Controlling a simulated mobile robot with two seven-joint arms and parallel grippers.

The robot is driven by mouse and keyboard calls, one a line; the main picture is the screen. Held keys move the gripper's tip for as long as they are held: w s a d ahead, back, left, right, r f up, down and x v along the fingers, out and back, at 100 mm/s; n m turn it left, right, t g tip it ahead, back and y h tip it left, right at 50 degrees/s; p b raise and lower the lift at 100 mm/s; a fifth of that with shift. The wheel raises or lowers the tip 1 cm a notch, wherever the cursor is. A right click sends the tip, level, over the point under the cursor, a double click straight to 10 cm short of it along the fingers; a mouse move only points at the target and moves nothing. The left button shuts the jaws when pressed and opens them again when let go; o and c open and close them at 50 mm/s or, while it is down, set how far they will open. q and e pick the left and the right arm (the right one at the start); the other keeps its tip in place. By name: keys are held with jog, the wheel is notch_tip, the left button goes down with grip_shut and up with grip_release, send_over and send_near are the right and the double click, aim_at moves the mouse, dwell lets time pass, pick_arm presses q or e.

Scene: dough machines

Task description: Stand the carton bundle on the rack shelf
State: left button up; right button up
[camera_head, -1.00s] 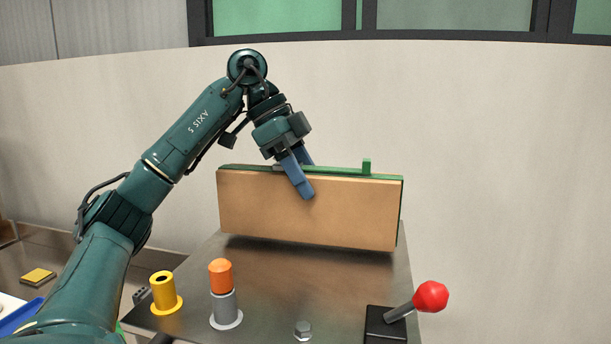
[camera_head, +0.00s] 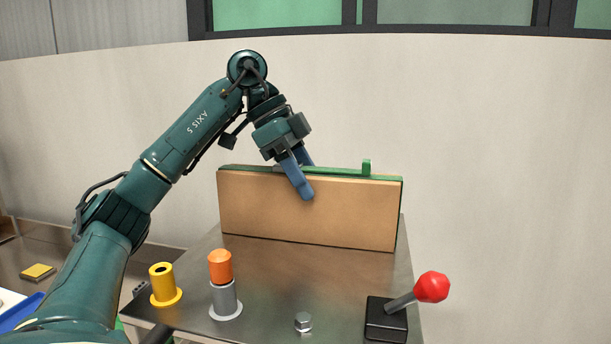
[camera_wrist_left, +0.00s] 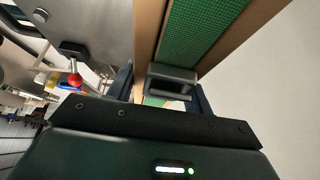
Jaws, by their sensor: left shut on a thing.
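The carton bundle (camera_head: 330,208) is a wide brown slab with a green strip and a small green tab along its top. It stands upright on its long edge, and its lower edge appears to meet the metal top (camera_head: 290,270). My left gripper (camera_head: 304,180) is shut on its upper edge, one blue finger on the front face and the other mostly hidden behind. In the left wrist view the bundle (camera_wrist_left: 205,35) shows green between brown sides, with a grey handle-like piece between the fingers. I cannot identify a separate rack shelf. My right gripper is out of view.
On the near part of the top stand a yellow collar (camera_head: 163,285), an orange-capped post (camera_head: 221,268), a bolt (camera_head: 303,322) and a red-knobbed lever (camera_head: 431,287). A yellow block (camera_head: 38,271) lies at far left. A pale wall (camera_head: 500,150) rises behind.

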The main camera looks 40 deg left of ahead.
pick_arm(q)
jog(key=o, duration=1.5)
jog(key=p+v, duration=0.1)
jog(key=v, duration=0.4)
jog(key=shift+r, duration=0.15)
jog(key=shift+v, duration=0.8)
jog(key=shift+s+a+r, duration=0.2)
jog(key=shift+a+r, duration=0.2)
jog(key=shift+r, duration=0.2)
jog(key=shift+v, duration=2.4)
jog(key=shift+a, duration=0.1)
jog(key=shift+s+f, duration=0.1)
